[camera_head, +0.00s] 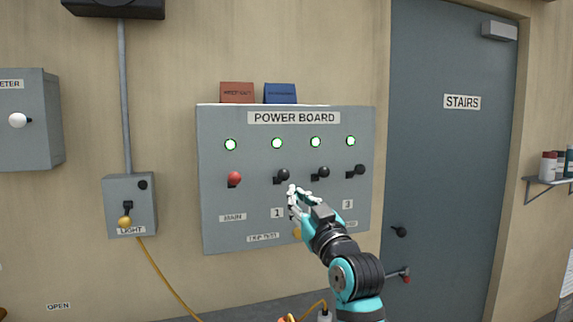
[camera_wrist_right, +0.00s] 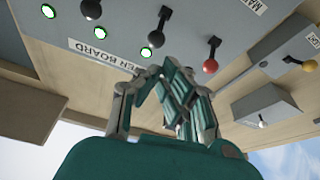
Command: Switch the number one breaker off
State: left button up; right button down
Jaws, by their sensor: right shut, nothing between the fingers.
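The grey power board (camera_head: 290,235) hangs on the wall in the head view. The number one breaker (camera_head: 283,174) is a lever with a black ball knob, above the label 1 (camera_head: 277,212). Its knob sits above its base, and the lamp over it (camera_head: 277,143) glows green. It also shows in the wrist view, as a black knob (camera_wrist_right: 165,12). My right gripper (camera_head: 294,192) is shut and empty, just below and right of that lever in the head view. Contact cannot be told. The gripper hides the label 2. My left gripper is out of view.
The red MAIN lever (camera_head: 234,177) is left of breaker one. Two more black levers, the second (camera_head: 322,171) and the third (camera_head: 359,170), are close on the right. All lamps glow green. A LIGHT box (camera_head: 144,190) hangs left, a STAIRS door (camera_head: 455,160) right.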

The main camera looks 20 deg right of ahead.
jog(key=shift+t, duration=0.8)
notch_tip(320, 180, up, 6)
jog(key=shift+s+d+f, duration=0.15)
notch_tip(320, 180, up, 4)
jog(key=r+p, duration=0.1)
jog(key=p, duration=0.4)
send_over(281, 178)
jog(key=s, duration=0.2)
jog(key=f, duration=0.3)
jog(key=d+f, duration=0.1)
jog(key=shift+w+f, duration=0.2)
jog(key=shift+f, duration=0.2)
jog(key=shift+a, duration=0.1)
